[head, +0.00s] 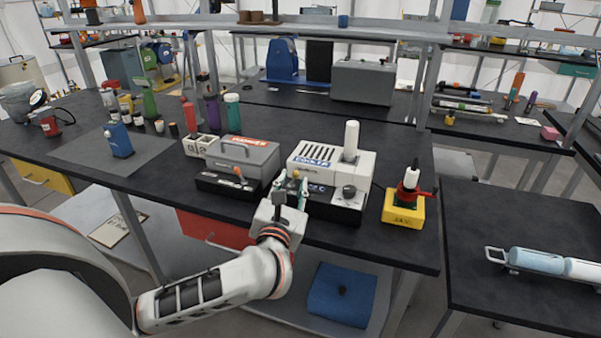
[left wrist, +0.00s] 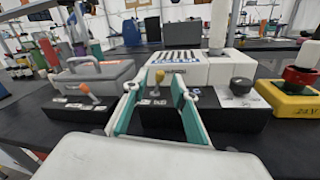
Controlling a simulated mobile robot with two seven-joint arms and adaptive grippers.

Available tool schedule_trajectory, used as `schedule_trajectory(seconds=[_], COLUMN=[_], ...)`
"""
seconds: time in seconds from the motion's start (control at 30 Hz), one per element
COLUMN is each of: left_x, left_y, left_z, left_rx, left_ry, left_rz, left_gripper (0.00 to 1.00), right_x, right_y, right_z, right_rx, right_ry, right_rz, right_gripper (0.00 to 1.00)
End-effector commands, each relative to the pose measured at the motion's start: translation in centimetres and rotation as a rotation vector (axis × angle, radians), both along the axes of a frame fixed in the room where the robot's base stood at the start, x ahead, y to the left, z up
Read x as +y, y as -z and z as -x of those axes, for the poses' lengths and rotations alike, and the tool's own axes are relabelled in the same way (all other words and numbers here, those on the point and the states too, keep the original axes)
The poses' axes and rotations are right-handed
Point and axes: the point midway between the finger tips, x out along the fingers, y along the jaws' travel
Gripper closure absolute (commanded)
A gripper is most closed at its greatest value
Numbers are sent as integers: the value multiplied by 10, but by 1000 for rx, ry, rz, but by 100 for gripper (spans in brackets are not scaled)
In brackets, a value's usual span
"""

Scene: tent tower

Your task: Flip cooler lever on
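The cooler (head: 357,172) is a white slatted box with a blue label and a white cylinder on top, set on a black base; it also shows in the left wrist view (left wrist: 222,72). A small lever with a yellow knob (left wrist: 156,66) stands on the front of its base. My left gripper (head: 291,181) is right in front of this lever. In the left wrist view, its green-padded fingers (left wrist: 156,92) are apart, with the lever between them in the picture. I cannot tell whether they touch it. The lever's exact tilt is unclear. My right gripper is not in view.
Left of the cooler is a grey warmer box (head: 243,158) with an orange-knobbed lever (left wrist: 86,90). A black knob (left wrist: 240,86) sits on the cooler's right front. A yellow 24V unit with a red part (head: 403,209) stands further right. Bottles and tools fill the bench's left side.

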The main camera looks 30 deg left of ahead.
Motion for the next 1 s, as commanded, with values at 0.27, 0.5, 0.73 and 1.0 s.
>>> schedule_trajectory(seconds=[0.27,0.5,0.73,1.0], left_x=[15,18,18,18], left_y=[0,0,0,0], left_z=[-35,-42,-42,-42], left_rx=[-1,0,1,1], left_ry=[-1,-1,-1,-1], left_rz=[-5,-1,-2,-8], left_gripper=[73,73,91,100], right_x=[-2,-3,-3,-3], right_y=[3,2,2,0], right_z=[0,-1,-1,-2], right_rx=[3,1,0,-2], right_ry=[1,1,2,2], right_rz=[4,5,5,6], right_gripper=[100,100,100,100])
